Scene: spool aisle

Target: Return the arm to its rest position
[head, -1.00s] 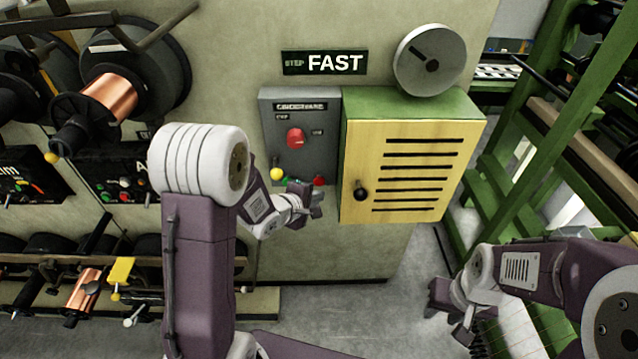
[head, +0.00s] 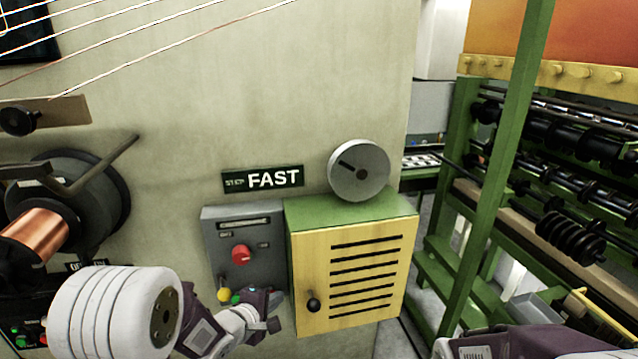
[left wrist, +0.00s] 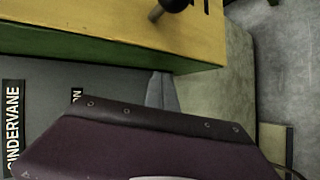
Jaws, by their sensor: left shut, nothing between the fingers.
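My left gripper (head: 274,312) is shut and empty, in front of the lower right corner of the grey control box (head: 216,252). The box carries a red knob (head: 241,254), a yellow button (head: 224,295) and a green button (head: 237,297). My gripper and wrist hide part of the box's lower edge. In the left wrist view the closed grey fingertips (left wrist: 161,92) show beside the yellow cabinet, with nothing between them; I cannot tell if they touch anything. My right gripper is out of view; only a piece of that arm shows at the bottom right.
A yellow cabinet (head: 350,262) with a black knob (head: 313,303) stands right beside the gripper. A grey disc (head: 358,170) and a FAST sign (head: 262,179) are above. Copper spools (head: 38,235) are at left, a green frame (head: 495,170) at right.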

